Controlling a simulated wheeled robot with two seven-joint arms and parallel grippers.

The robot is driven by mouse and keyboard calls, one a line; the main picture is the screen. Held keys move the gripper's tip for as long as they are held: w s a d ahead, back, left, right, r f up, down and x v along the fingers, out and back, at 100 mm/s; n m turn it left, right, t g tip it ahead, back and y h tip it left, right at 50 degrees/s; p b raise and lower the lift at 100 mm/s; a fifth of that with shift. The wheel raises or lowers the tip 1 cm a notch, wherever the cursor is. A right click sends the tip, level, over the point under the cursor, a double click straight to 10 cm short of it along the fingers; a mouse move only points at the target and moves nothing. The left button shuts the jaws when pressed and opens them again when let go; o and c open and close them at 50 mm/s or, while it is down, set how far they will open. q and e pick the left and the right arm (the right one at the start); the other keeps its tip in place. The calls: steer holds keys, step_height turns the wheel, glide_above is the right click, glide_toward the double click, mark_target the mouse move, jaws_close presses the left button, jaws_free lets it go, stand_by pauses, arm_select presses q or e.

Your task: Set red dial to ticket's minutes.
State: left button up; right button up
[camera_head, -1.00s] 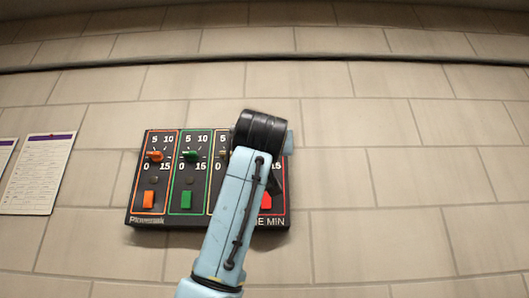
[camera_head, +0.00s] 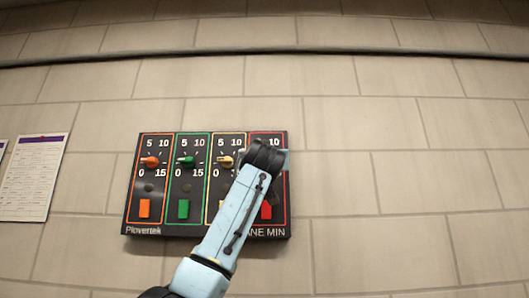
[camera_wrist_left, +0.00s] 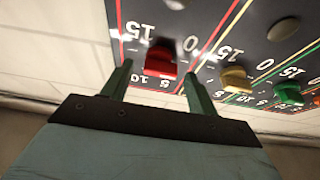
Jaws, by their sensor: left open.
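A dark panel (camera_head: 158,229) on the wall carries orange, green, yellow and red dial columns. In the head view my left arm covers the red dial; in the left wrist view the red dial (camera_wrist_left: 160,58) shows clearly. My left gripper (camera_wrist_left: 158,70) is open, its two green fingers on either side of the red dial. I cannot tell whether they touch it. The red column's scale shows 15 beside the dial and 5 and 10 below it in that view. No ticket text is readable.
The orange dial (camera_head: 150,162), green dial (camera_head: 186,162) and yellow dial (camera_head: 225,162) sit left of the red column. A red button (camera_head: 267,211) is below. A printed sheet (camera_head: 35,180) hangs on the wall at left, too small to read.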

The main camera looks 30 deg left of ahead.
arm_select(q)
steer(key=shift+c, duration=0.3)
steer(key=c, duration=0.9)
steer(key=shift+c, duration=0.2)
steer(key=shift+m+h, duration=0.3)
steer(key=shift+m, duration=0.2)
steer(key=shift+r+m+t+h, duration=0.1)
steer(key=shift+m+t+h, duration=0.2)
steer(key=shift+m+h, duration=0.8)
steer(key=shift+r+m+t+h, duration=0.1)
steer(key=shift+m+t+h, duration=0.25)
steer(key=shift+m, duration=1.5)
steer(key=shift+m+t+h, duration=0.25)
steer(key=shift+m+h, duration=0.5)
steer(key=shift+m, duration=0.7)
steer(key=o, duration=1)
